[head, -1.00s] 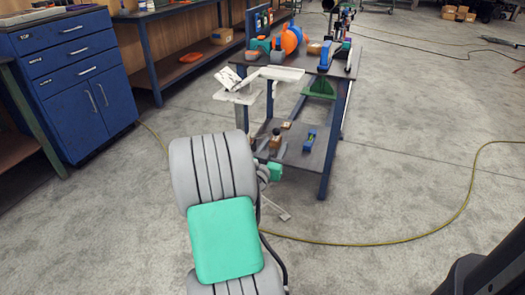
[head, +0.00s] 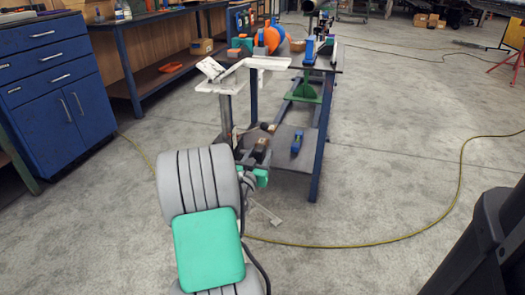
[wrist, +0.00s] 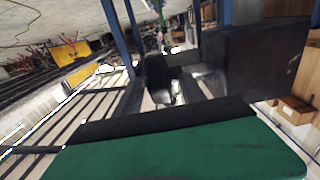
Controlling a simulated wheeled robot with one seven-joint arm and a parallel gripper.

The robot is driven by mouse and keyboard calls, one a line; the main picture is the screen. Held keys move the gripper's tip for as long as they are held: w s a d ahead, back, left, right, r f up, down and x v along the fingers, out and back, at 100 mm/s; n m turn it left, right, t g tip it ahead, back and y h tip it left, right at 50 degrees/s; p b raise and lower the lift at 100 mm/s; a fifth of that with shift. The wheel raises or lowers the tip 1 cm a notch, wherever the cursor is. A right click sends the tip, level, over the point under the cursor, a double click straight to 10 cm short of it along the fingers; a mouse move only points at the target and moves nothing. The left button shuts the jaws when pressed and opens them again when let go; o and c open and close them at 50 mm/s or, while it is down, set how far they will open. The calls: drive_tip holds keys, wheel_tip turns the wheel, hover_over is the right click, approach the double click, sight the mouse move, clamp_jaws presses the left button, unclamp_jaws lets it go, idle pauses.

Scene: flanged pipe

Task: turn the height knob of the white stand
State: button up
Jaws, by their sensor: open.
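The white stand (head: 228,84) shows in the head view in front of the workbench, with a V-shaped top on an upright post. One pale foot shows on the floor beside my arm. I cannot make out its height knob; my arm and gripper cover the lower part of the stand. My gripper (head: 255,155) is open and empty, low beside the post, on its right in the picture. In the wrist view the dark fingers (wrist: 175,82) stand apart beyond my green housing, with blurred grey and white surfaces behind them. Whether anything touches the stand cannot be told.
The workbench (head: 322,62) holds an orange pipe part (head: 270,38) and blue clamps. A blue tool (head: 297,142) lies on its lower shelf. A blue cabinet (head: 55,85) stands left.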

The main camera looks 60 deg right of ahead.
sight(263, 148)
drive_tip(key=d, duration=0.4)
drive_tip(key=shift+w, duration=0.3)
clamp_jaws()
